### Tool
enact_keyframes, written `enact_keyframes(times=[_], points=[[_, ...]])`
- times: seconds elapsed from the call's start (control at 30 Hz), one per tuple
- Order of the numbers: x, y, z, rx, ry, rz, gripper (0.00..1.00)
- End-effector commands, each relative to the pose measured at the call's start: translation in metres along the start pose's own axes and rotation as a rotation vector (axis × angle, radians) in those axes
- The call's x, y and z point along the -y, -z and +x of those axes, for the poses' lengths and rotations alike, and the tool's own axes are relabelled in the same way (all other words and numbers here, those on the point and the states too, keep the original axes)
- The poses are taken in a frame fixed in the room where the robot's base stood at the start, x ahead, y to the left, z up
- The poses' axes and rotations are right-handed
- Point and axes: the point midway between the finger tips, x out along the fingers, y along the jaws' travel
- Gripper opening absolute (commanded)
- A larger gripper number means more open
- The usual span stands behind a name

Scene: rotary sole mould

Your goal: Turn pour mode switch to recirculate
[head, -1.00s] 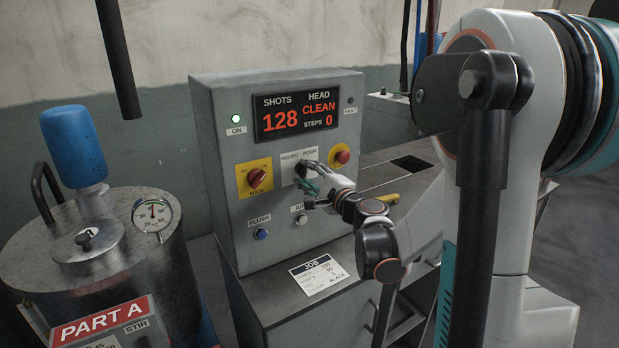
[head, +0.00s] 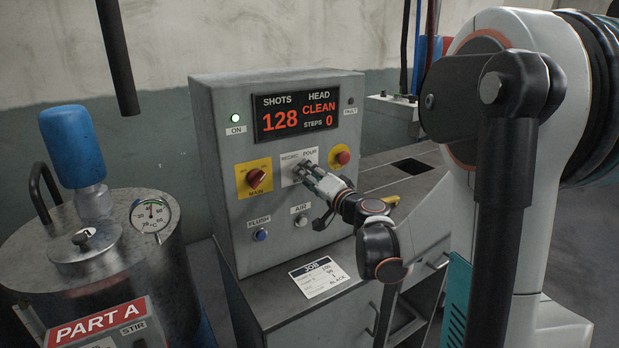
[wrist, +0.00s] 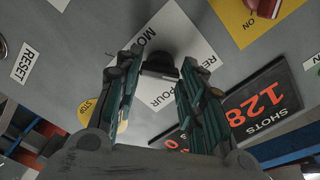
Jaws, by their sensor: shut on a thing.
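The pour mode switch is a black knob (wrist: 160,66) on a white plate (head: 290,181) labelled RECIRC and POUR, on the front of the grey control cabinet. My gripper (head: 305,172) is at that knob in the head view and mostly hides it. In the wrist view its two teal-and-black fingers (wrist: 158,60) lie on either side of the knob, shut on it. The plate's lettering shows partly between and beside the fingers. I cannot tell which label the knob points to.
A red main switch (head: 256,178) on yellow is left of the plate; a red stop button (head: 342,157) is close on the right. Flush (head: 260,235) and air (head: 301,220) buttons sit below. The display (head: 296,118) reads 128 and CLEAN. A Part A tank (head: 100,265) stands left.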

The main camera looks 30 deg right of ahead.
Motion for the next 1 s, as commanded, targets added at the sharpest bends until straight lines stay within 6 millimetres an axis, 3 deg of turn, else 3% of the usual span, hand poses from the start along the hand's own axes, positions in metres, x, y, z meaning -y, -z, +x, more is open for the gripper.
enact_keyframes(times=[0.4,0.97,1.0], points=[[-0.0006,-0.0012,-0.0003,0.002,0.000,-0.196,0.13],[-0.0008,-0.0013,-0.0005,0.002,0.000,-0.226,0.13],[-0.0008,-0.0013,-0.0005,0.002,0.000,-0.226,0.41]])
